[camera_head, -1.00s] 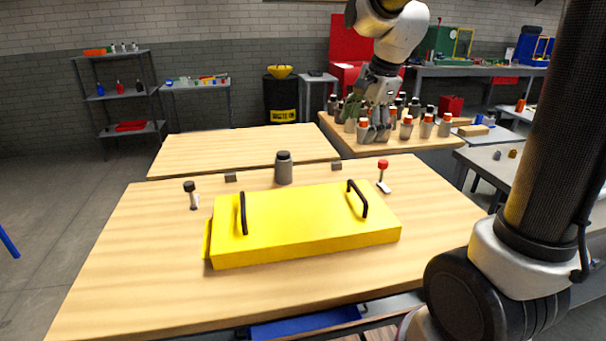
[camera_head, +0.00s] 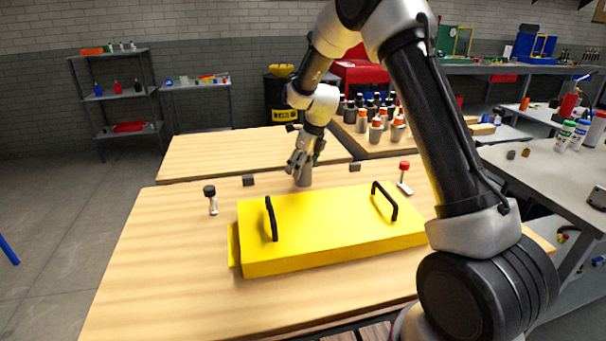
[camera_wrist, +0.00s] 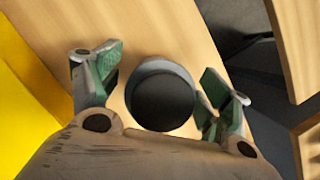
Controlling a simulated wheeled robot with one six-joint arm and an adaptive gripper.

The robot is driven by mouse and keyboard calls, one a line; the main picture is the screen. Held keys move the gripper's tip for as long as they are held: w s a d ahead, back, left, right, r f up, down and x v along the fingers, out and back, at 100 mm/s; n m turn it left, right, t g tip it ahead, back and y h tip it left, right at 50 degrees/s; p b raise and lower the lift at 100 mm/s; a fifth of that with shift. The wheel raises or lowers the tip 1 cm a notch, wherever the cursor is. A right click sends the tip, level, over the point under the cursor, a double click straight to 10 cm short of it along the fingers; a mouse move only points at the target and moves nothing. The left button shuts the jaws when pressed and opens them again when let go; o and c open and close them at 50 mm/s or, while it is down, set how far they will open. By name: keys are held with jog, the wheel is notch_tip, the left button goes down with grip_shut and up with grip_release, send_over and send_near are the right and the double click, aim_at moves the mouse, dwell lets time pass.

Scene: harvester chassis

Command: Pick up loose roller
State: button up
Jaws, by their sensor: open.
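The loose roller is a grey upright cylinder (camera_head: 304,178) with a dark top, standing on the near wooden table behind the yellow cover. In the wrist view its round dark top (camera_wrist: 162,98) lies between my open fingers, with a gap on the left and a smaller one on the right. My gripper (camera_head: 298,162) points down at the roller's upper part in the head view and hides its top. In the wrist view the green-padded fingers of my gripper (camera_wrist: 156,88) are apart. I cannot tell how far the fingertips reach down its sides.
The yellow cover (camera_head: 330,230) with two black handles fills the table's middle. A black-topped peg (camera_head: 211,200) and a red-topped lever (camera_head: 404,178) stand on either side. Small dark blocks (camera_head: 248,180) sit at the back edge. The left of the table (camera_head: 150,260) is clear.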

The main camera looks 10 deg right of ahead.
jog(key=shift+x, duration=1.2)
jog(key=shift+r, duration=0.1)
jog(key=c, duration=1.5)
